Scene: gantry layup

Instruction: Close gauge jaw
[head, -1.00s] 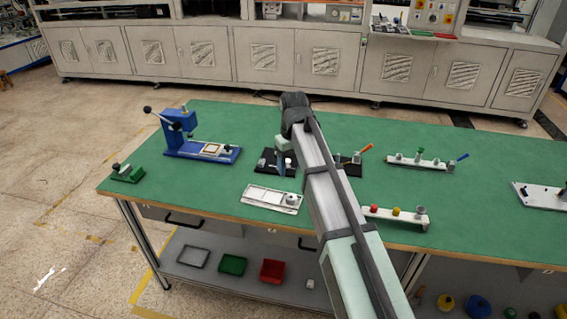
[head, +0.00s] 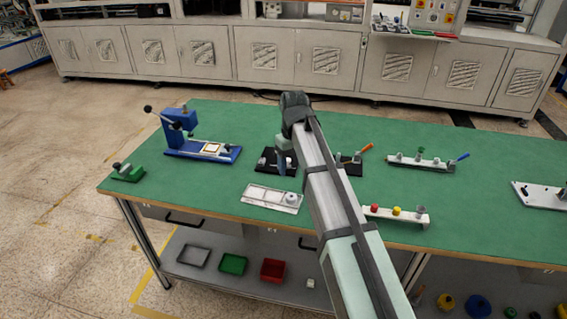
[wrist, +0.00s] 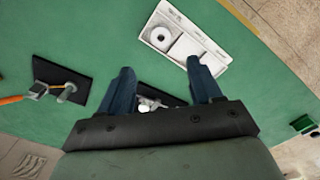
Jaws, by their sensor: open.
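My gripper (head: 281,170) hangs over the black-based fixture (head: 264,164) near the middle of the bench, partly hiding it. In the wrist view my gripper (wrist: 160,66) shows two blue fingers spread wide with nothing between their tips. The same black base (wrist: 168,98) shows between and below the fingers, with a pale metal part (wrist: 146,104) on it, partly covered by the gripper body. I cannot tell for certain which part is the gauge jaw, or whether the fingers touch the fixture.
A white tray (head: 258,194) with a round white piece lies in front. A black fixture with an orange handle (head: 367,148) stands to the right, partly behind my arm. A blue press (head: 178,130) and a green block (head: 129,175) are left.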

